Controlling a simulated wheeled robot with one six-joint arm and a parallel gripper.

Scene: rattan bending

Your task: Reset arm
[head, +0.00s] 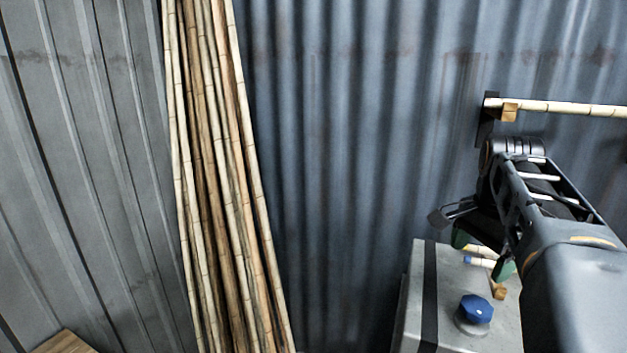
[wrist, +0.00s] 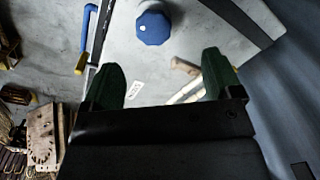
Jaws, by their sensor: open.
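My gripper (head: 483,254) is in the right part of the head view, at the end of my arm, above the grey metal box (head: 413,318). Its green fingertips are spread apart. In the wrist view my gripper (wrist: 165,85) shows both green fingers well apart, with nothing held between them. A blue knob (head: 475,309) is on top of the box, below the fingers in the head view. The knob also shows in the wrist view (wrist: 152,28), beyond the fingertips. A short pale stick with a blue band (head: 480,262) lies near the fingers, partly hidden by them.
Several tall bamboo poles (head: 215,180) lean against the corrugated wall (head: 350,120) at the left. A bamboo pole (head: 565,108) lies level on a dark wall bracket above my arm. A blue-and-yellow handle (wrist: 87,38) shows beside the box. A wooden surface (head: 65,343) is at the lower left.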

